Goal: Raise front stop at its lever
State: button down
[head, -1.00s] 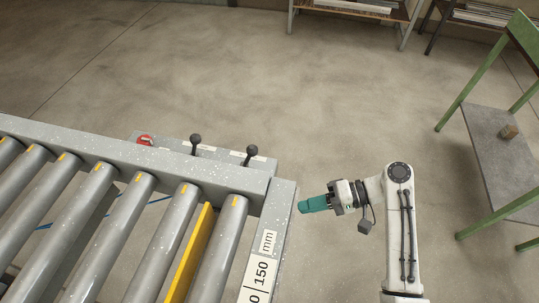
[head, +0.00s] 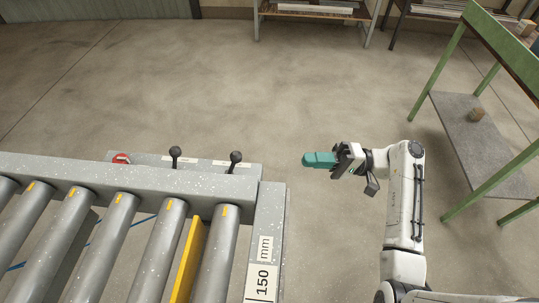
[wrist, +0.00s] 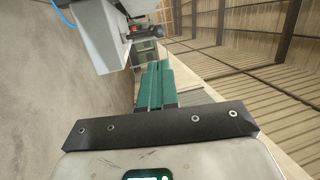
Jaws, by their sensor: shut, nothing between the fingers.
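Two levers with black ball knobs stand on a grey panel behind the roller bench in the head view: a left lever (head: 175,151) and a right lever (head: 235,156). Their labels are too small to read, so I cannot tell which belongs to the front stop. A yellow plate (head: 191,260) stands between the last two rollers; I cannot tell whether it is the front stop. My gripper (head: 306,160) has teal fingers, shut and empty. It is right of the right lever, apart from it, pointing left. The fingers also show in the wrist view (wrist: 153,85).
The bench's grey frame (head: 150,180) and its end rail with a mm scale (head: 264,250) lie left of my arm. A red knob (head: 121,158) is on the panel's left. A green-legged table (head: 470,140) stands at right. The floor between is clear.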

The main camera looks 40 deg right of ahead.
jog(key=p, duration=0.4)
send_near(233, 166)
notch_tip(233, 166, up, 4)
jog(key=w+a, duration=0.2)
jog(key=shift+w+a+f, duration=0.1)
jog(key=shift+w+a, duration=0.25)
jog(key=shift+a, duration=0.4)
